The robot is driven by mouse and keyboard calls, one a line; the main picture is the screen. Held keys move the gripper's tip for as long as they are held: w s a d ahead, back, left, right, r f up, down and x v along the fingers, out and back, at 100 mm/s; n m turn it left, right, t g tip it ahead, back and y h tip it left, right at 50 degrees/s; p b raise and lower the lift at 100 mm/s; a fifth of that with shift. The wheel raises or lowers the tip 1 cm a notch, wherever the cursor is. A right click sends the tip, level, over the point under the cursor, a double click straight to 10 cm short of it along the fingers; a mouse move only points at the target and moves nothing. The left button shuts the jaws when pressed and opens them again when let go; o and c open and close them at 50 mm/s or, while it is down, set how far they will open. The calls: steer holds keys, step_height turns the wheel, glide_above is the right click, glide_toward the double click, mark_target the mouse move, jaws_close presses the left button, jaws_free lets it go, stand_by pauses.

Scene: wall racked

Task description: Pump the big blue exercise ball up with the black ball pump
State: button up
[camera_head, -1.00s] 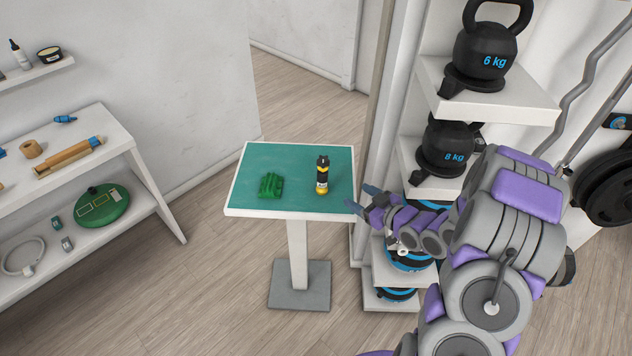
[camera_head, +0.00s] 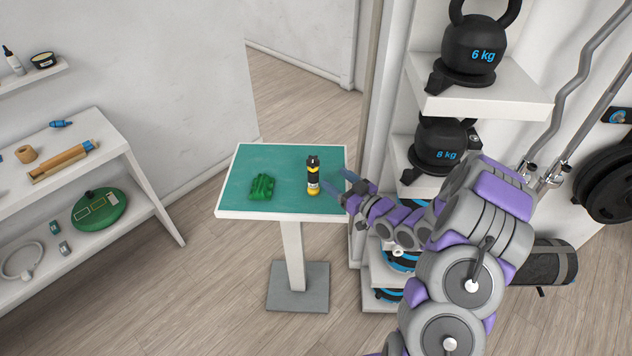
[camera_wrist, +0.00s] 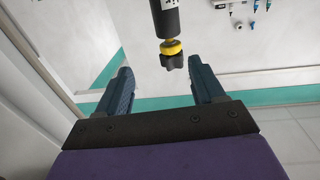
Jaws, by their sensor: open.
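A black and yellow upright cylinder (camera_head: 313,176) stands on the small green-topped table (camera_head: 262,214); it may be the ball pump, but I cannot tell for sure. My gripper (camera_head: 345,186) is open and empty by the table's right edge, just right of the cylinder. In the wrist view, the black cylinder with its yellow ring and dark knob (camera_wrist: 172,50) shows ahead, between and beyond the open fingers (camera_wrist: 165,78), apart from them. No big blue exercise ball is in view.
A folded green item (camera_head: 262,187) lies left of the cylinder. A kettlebell rack (camera_head: 490,98) stands close behind and right of my arm. A white shelf unit (camera_head: 112,143) with small items and a green disc (camera_head: 98,210) stands left. Open wooden floor lies between.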

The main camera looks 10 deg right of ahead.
mark_target(316, 171)
steer(key=w+a, duration=0.2)
steer(key=a, duration=0.1)
steer(key=w+a, duration=0.1)
steer(key=a, duration=0.1)
steer(key=shift+w+b, duration=0.15)
steer(key=shift+b, duration=0.15)
steer(key=w, duration=0.1)
steer(key=w+b, duration=0.1)
steer(key=w, duration=0.1)
steer(key=shift+w+d+f, duration=0.1)
steer(key=shift+d+f, duration=0.05)
steer(key=shift+f, duration=0.05)
steer(key=shift+w, duration=0.2)
steer(key=shift+w+a, duration=0.1)
steer(key=shift+a, duration=1)
steer(key=shift+c, duration=0.9)
steer(key=shift+d, duration=0.8)
steer(key=c, duration=0.6)
steer(key=shift+a, duration=0.65)
jaws_close()
